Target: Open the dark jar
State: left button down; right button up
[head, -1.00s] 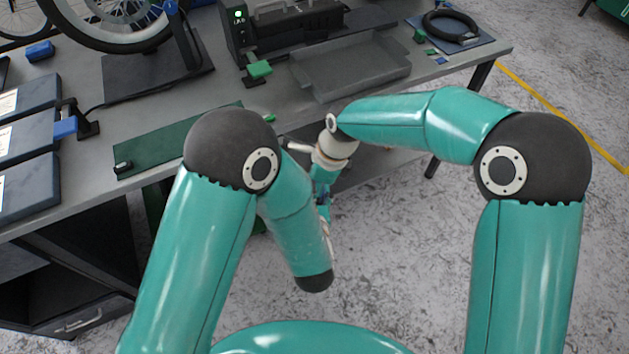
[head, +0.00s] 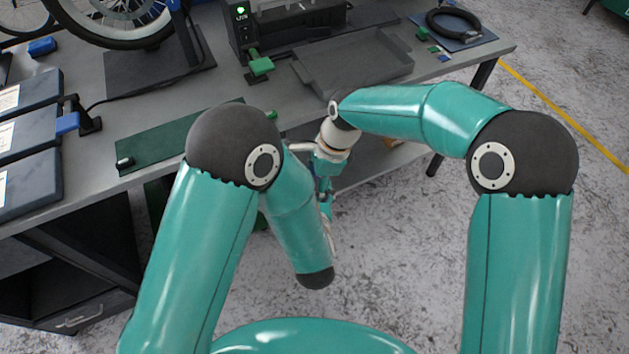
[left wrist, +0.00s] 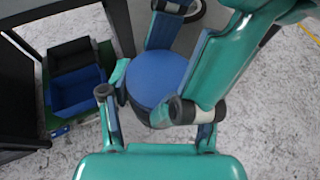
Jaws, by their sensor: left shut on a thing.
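A dark blue round body (left wrist: 158,76), which looks like the jar, sits between the fingers of my left gripper (left wrist: 155,103) in the left wrist view. The left gripper is shut on it. Teal parts of my right arm and gripper lie close over its right side and far end. In the head view my right gripper (head: 324,186) hangs past the table's front edge, mostly seen edge-on. Its fingertips are not clear. The left gripper and the jar are hidden behind my arms in that view.
A grey workbench (head: 95,187) carries a green mat (head: 160,143), a grey tray (head: 355,62), a black device (head: 290,25) and dark cases (head: 30,130). Blue and black bins (left wrist: 76,88) show below in the left wrist view. Open floor lies to the right.

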jog(key=o, duration=1.3)
jog(key=shift+r, duration=2.25)
